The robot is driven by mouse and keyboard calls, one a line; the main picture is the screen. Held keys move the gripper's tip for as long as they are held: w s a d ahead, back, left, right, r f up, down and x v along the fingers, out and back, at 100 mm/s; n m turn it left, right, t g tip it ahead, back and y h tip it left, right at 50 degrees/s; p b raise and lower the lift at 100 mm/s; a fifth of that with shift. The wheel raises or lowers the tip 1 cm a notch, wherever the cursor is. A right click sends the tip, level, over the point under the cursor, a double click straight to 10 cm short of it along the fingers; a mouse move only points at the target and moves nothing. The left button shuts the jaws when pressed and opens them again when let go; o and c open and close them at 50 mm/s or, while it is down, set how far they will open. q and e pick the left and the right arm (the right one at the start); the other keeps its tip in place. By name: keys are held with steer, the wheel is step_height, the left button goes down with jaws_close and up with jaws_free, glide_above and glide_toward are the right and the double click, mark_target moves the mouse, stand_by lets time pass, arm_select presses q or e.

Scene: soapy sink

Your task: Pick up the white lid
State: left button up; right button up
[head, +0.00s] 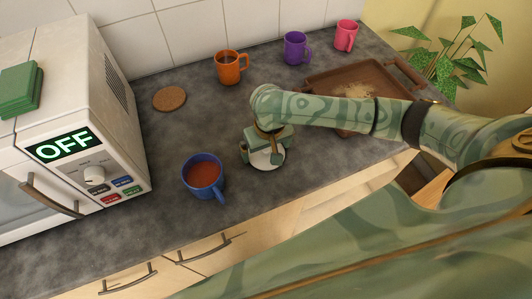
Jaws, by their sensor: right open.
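A round white lid (265,161) lies on the grey countertop, to the right of the blue mug. My right gripper (261,156) is directly over the lid, pointing down, with its fingers apart at opposite sides of it. The gripper covers the lid's far part. I cannot tell whether the fingers touch the lid. My left gripper is not in view.
A blue mug (203,174) with reddish-brown liquid stands close on the left. A white microwave (85,110) reading OFF fills the left. A cork coaster (170,99), orange mug (230,68), purple mug (295,48), pink mug (345,36) and brown tray (330,84) lie farther back.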

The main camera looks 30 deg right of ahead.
steer(key=shift+s+r, duration=0.1)
steer(key=c, duration=0.7)
